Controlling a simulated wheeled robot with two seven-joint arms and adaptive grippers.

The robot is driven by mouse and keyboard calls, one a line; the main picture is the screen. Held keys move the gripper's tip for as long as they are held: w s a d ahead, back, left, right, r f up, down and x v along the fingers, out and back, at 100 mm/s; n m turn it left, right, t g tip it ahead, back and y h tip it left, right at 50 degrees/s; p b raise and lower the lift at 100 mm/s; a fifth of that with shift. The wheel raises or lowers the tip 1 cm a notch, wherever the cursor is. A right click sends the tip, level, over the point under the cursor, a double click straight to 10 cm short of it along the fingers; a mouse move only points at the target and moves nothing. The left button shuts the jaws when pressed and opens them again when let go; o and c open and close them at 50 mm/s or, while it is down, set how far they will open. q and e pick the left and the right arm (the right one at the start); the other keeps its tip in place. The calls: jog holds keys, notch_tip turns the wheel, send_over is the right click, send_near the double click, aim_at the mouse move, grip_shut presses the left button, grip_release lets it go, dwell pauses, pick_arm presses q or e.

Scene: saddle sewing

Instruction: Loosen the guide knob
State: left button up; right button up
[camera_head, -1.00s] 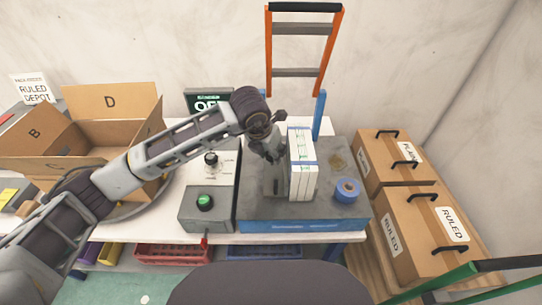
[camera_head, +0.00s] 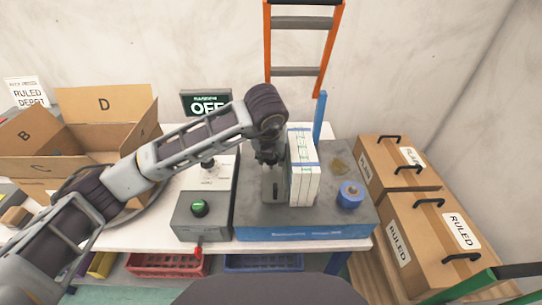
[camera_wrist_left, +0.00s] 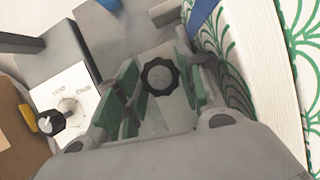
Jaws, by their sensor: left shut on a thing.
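The guide knob (camera_wrist_left: 160,76) is black with a scalloped rim. In the left wrist view it sits between the green-padded fingers of my left gripper (camera_wrist_left: 158,88), which is shut on it. In the head view my left gripper (camera_head: 268,158) points down at the grey guide block (camera_head: 272,186), just left of an upright stack of white paper (camera_head: 303,172). The knob is hidden there behind the gripper. My right gripper is not in view.
A control box with a green button (camera_head: 200,208) and a dial (camera_head: 208,163) stands left of the grey machine bed (camera_head: 255,218). An open carton (camera_head: 105,105) is at left; closed boxes (camera_head: 428,235) are at right.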

pick_arm(q)
jog(key=o, duration=1)
jog(key=shift+a, duration=0.1)
jog(key=v, duration=0.8)
jog(key=shift+w, duration=0.15)
jog(key=shift+a, duration=0.1)
dwell(0.4)
